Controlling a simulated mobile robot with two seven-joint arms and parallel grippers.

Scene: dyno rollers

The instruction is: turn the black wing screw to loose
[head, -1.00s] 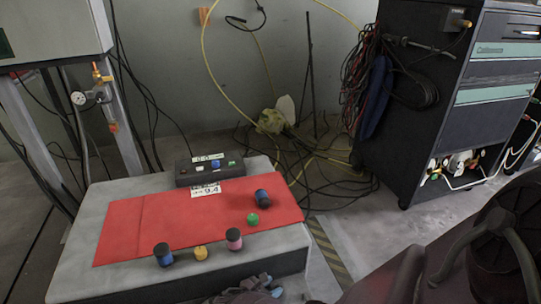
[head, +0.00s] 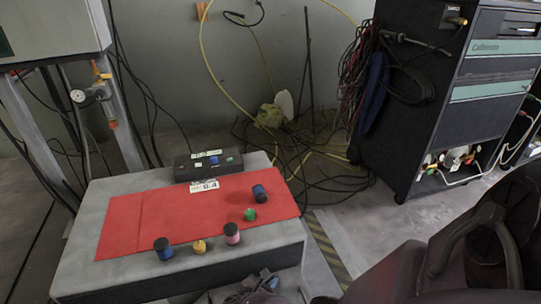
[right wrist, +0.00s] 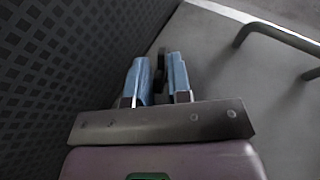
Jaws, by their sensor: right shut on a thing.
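My right gripper (right wrist: 158,60) shows in the right wrist view as two blue fingers, close together. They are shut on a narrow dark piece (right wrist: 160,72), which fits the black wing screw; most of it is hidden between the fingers. A dark wall with a grid pattern is beside the fingers on the left. In the head view the right gripper (head: 264,284) is small and partly cut off at the bottom edge, below the front of the grey platform. The wing screw cannot be made out there. My left gripper is not in view.
A grey platform (head: 75,243) carries a red mat (head: 160,215), several small coloured pieces and a black box (head: 183,171). A dark cabinet (head: 440,125) stands at right. In the right wrist view, a bent dark bar (right wrist: 258,28) crosses the grey floor at right.

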